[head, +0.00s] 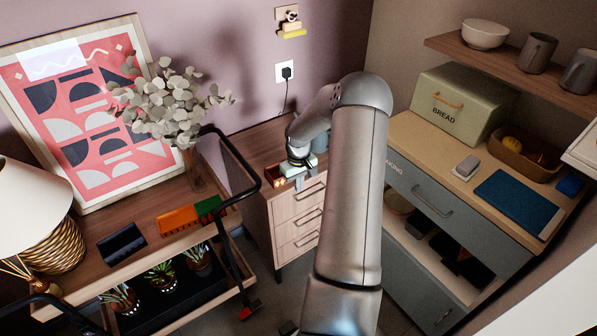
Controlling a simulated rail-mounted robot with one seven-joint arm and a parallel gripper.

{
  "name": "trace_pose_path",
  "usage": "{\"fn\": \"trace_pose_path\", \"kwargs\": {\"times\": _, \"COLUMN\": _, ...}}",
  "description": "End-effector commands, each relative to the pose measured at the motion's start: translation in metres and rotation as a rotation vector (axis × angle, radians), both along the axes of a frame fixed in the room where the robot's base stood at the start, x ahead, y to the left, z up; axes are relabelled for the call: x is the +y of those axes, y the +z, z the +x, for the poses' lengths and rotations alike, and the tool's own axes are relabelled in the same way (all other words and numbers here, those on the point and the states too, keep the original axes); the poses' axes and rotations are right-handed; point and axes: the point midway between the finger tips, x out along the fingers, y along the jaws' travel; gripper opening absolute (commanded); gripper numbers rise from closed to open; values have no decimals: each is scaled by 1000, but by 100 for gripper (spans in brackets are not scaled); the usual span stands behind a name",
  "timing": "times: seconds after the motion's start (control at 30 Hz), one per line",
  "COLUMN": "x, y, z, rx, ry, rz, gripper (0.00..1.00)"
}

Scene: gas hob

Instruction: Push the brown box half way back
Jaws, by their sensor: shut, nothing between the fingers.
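A small reddish-brown open box (271,172) sits on top of the small wooden drawer cabinet, near its front left. Small items lie in or beside it. My gripper (299,184) points down at the cabinet's front edge, just right of this box. Its fingers are small in the head view and are shut with nothing between them. I cannot tell whether they touch the box. My arm hides part of the cabinet top. Another brown box, an open basket-like one (541,172), stands on the right counter beside the bread bin, with a yellow-orange item inside, far from my gripper.
The drawer cabinet (297,214) has its drawers shut. A blue-grey container (327,148) stands behind my gripper. A black-railed trolley (233,165) is close on the left. On the right counter are a green bread bin (457,103) and a blue mat (517,203).

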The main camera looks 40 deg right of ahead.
Motion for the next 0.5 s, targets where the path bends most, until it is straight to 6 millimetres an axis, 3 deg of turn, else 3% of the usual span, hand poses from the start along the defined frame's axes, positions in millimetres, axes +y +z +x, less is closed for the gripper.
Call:
{"fn": "trace_pose_path", "kwargs": {"times": 0.07, "x": 1, "y": -16, "z": -1, "rx": 3, "ry": 0, "rz": 2, "gripper": 0}}
{"fn": "trace_pose_path", "kwargs": {"times": 0.23, "x": -3, "y": -14, "z": 27, "rx": -2, "ry": 0, "rz": 0, "gripper": 0}}
{"fn": "trace_pose_path", "kwargs": {"times": 0.5, "x": -5, "y": -14, "z": 40, "rx": -1, "ry": -2, "rz": -1, "gripper": 0}}
